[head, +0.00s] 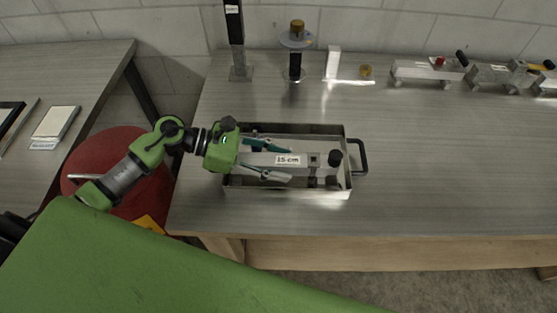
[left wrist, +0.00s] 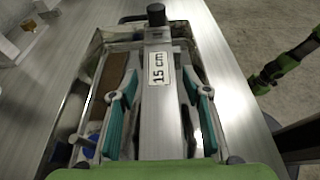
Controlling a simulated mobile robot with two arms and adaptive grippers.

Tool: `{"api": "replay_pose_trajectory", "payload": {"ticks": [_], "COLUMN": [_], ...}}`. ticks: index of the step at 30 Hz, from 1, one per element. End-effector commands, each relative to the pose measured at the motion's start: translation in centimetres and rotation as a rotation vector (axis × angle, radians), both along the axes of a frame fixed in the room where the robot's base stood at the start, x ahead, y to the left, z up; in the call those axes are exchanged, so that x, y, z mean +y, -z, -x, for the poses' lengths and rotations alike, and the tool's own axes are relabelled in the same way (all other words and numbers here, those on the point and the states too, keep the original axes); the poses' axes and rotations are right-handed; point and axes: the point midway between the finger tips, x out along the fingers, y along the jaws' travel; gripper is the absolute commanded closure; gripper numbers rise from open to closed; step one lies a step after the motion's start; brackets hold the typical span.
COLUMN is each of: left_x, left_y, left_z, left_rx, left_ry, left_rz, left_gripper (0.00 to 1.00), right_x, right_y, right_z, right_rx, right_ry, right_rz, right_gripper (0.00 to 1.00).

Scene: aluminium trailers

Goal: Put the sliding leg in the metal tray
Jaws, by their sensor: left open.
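The sliding leg, a grey metal bar with a "15 cm" label (head: 289,160) and a black knob at its far end, lies lengthwise over the inside of the metal tray (head: 240,190). I cannot tell whether it rests on the tray's floor. It also shows in the left wrist view (left wrist: 158,90). My left gripper (head: 280,161) is open, with its teal-padded fingers on either side of the bar and apart from it. Both fingers also show in the left wrist view (left wrist: 160,97). My right gripper (left wrist: 262,82) is small at that view's right edge; its jaws are unclear.
The tray has a black handle (head: 361,157) on its right. Behind it stand a black post (head: 236,40), a black holder with a round disc (head: 295,50) and a white block (head: 333,62). Metal fixtures (head: 428,72) line the back right. The table right of the tray is clear.

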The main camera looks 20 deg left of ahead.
Motion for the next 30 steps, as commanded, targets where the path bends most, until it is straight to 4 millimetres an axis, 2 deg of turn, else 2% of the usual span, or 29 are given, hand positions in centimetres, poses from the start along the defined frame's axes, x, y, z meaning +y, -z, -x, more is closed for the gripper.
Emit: {"api": "replay_pose_trajectory", "payload": {"ticks": [3,5,15,19,24,30], "left_x": [0.0,0.8,7.3,9.2,10.4,10.7], "left_y": [-0.5,-0.3,-2.8,-3.8,-4.6,-4.9], "left_z": [0.0,0.2,2.1,2.6,3.0,3.1], "left_rx": [0.000,0.000,0.003,0.003,0.002,0.000], "left_ry": [0.000,-0.002,-0.003,-0.002,-0.001,0.000], "left_rz": [0.001,-0.003,-0.005,-0.003,-0.001,0.001], "left_gripper": [0.56,0.56,0.56,0.56,0.56,0.56], "right_x": [0.1,0.2,0.4,0.5,0.4,0.4], "right_y": [-0.6,0.1,2.3,2.7,2.9,2.9], "right_z": [0.0,0.0,-0.1,-0.1,-0.1,-0.1], "right_rx": [-0.001,-0.001,-0.001,-0.002,-0.002,-0.002], "right_ry": [0.000,0.000,0.000,0.000,0.000,0.000], "right_rz": [-0.001,-0.002,-0.004,-0.006,-0.006,-0.006], "right_gripper": [0.62,0.62,0.62,0.62,0.62,0.62]}}
